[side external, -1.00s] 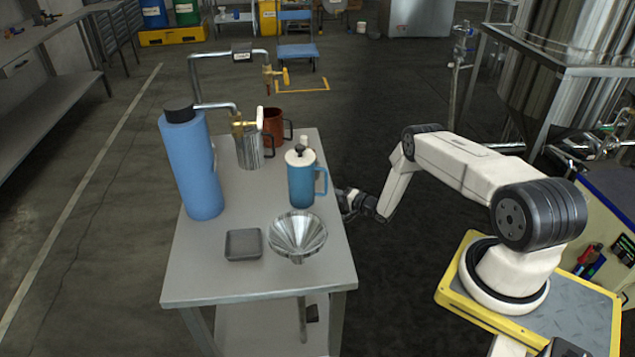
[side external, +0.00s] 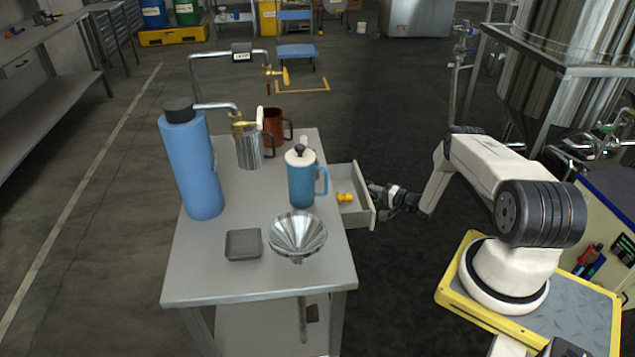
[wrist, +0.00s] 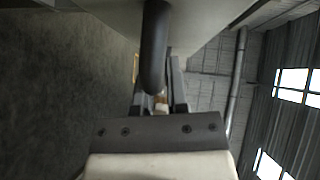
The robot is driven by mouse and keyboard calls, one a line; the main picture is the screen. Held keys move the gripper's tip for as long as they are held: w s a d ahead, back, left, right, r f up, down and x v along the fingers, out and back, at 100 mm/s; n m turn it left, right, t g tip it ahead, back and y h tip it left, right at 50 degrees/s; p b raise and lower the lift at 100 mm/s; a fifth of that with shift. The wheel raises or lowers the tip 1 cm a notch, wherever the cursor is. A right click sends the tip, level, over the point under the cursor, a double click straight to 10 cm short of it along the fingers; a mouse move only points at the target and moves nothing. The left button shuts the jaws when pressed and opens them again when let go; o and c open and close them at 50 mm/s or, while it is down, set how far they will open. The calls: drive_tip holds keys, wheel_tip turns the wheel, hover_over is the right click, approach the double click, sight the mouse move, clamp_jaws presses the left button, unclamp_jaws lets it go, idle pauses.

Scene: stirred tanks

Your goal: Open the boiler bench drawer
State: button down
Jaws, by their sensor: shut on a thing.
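The boiler bench drawer (side external: 364,212) stands partly pulled out of the right side of the bench (side external: 188,283). A yellow-orange item (side external: 344,197) lies inside it. My gripper (side external: 376,194) is at the drawer's outer front face in the side view. In the wrist view, a dark bar-shaped handle (wrist: 155,45) runs down to my gripper (wrist: 158,105), which is shut on it. The pale drawer front (wrist: 205,20) is right behind the handle. The exact finger contact is partly hidden.
On the bench top are a blue flask (side external: 190,170), a blue pot (side external: 301,185), a metal funnel (side external: 297,232), a grey dish (side external: 243,244), a steel jug (side external: 249,153) and a brown mug (side external: 272,128). The floor between bench and my base is clear.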

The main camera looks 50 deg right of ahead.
drive_tip(key=shift+s+d, duration=1.4)
drive_tip(key=shift+d, duration=0.05)
drive_tip(key=c, duration=0.7)
unclamp_jaws()
drive_tip(key=shift+o, duration=0.2)
